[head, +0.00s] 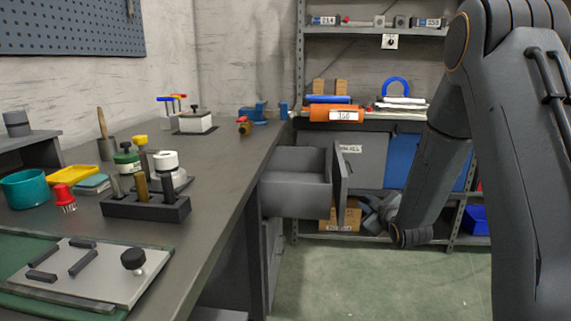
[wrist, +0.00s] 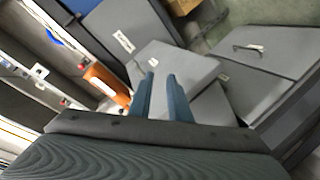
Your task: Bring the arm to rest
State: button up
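My arm (head: 440,165) comes down on the right of the head view, with its lower end near an open drawer. My gripper (wrist: 161,82) shows in the wrist view as two blue-grey fingers with a gap between them and nothing held. In the head view it appears as a grey shape low beside the drawer front, too small to read clearly. The grey drawer (head: 292,190) is pulled out from under the bench. In the head view the gripper lies to the right of the drawer front; I cannot tell how far apart they are.
The workbench (head: 215,185) on the left holds a black tool block (head: 146,207), a teal cup (head: 25,189) and a metal plate (head: 92,272). The green floor (head: 375,280) is clear in front.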

jog(key=s+a+m+g, duration=0.2)
jog(key=s+m+g, duration=0.15)
jog(key=s, duration=0.75)
jog(key=s+a+f+m+g+h, duration=0.1)
jog(key=s+a+m+g, duration=0.3)
jog(key=s, duration=0.8)
jog(key=s+a+m+g, duration=0.15)
jog(key=s+g, duration=0.35)
jog(key=s, duration=0.6)
jog(key=s+a+r+n+g, duration=0.3)
jog(key=s+a+r, duration=0.4)
jog(key=s+a, duration=0.5)
jog(key=d+r+m+p, duration=0.3)
jog(key=d+r+p, duration=0.9)
jog(key=p, duration=1)
notch_tip(320, 180, up, 2)
jog(key=shift+s+d+r+m, duration=0.1)
jog(key=shift+s+d+m, duration=0.2)
jog(key=shift+s+m, duration=0.15)
jog(key=shift+d+t, duration=0.1)
jog(key=shift+t, duration=0.15)
